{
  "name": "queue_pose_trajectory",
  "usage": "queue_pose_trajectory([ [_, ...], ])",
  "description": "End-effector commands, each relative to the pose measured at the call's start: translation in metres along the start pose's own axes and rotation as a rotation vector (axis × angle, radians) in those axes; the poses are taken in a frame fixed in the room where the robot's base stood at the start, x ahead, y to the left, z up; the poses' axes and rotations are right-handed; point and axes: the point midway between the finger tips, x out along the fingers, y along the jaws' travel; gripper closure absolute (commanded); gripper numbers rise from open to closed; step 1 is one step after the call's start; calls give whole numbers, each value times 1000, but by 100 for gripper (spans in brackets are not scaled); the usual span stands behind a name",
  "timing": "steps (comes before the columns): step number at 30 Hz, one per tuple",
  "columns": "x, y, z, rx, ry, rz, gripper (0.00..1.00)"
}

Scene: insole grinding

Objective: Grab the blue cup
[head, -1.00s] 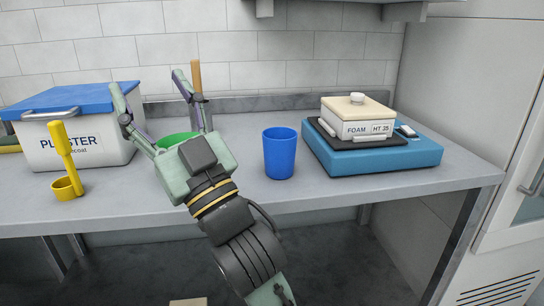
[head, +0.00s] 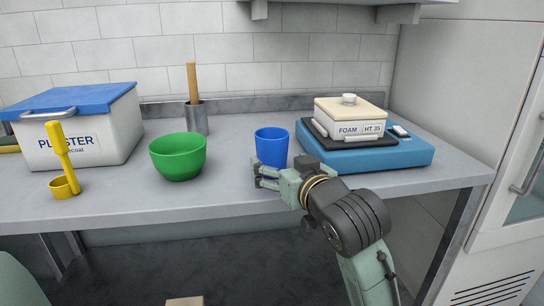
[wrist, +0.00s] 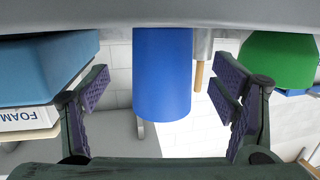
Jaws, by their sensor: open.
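The blue cup (head: 272,146) stands upright on the grey bench near its front edge. My gripper (head: 262,177) is in front of the cup, low at the bench edge, and hides the cup's lower part in the head view. In the wrist view, which is upside down, the cup (wrist: 162,75) lies between the two open fingers of my gripper (wrist: 162,95). Both purple finger pads show clear space to the cup, and the fingers are empty.
A green bowl (head: 178,158) stands left of the cup. A blue scale (head: 372,155) with a foam box (head: 349,119) is close on the right. Behind stands a metal pot (head: 196,118) with a wooden handle. A yellow scoop (head: 63,160) and plaster bin (head: 92,140) are further left.

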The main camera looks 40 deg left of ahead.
Motion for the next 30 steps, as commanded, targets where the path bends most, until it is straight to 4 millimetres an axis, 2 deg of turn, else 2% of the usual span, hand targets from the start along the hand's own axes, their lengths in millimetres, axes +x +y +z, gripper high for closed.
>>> queue_pose_trajectory([
  [9,44,-3,-1,1,-2,-1,20],
  [18,50,-3,-1,0,1,0,20],
  [30,50,-3,-1,0,1,0,46],
])
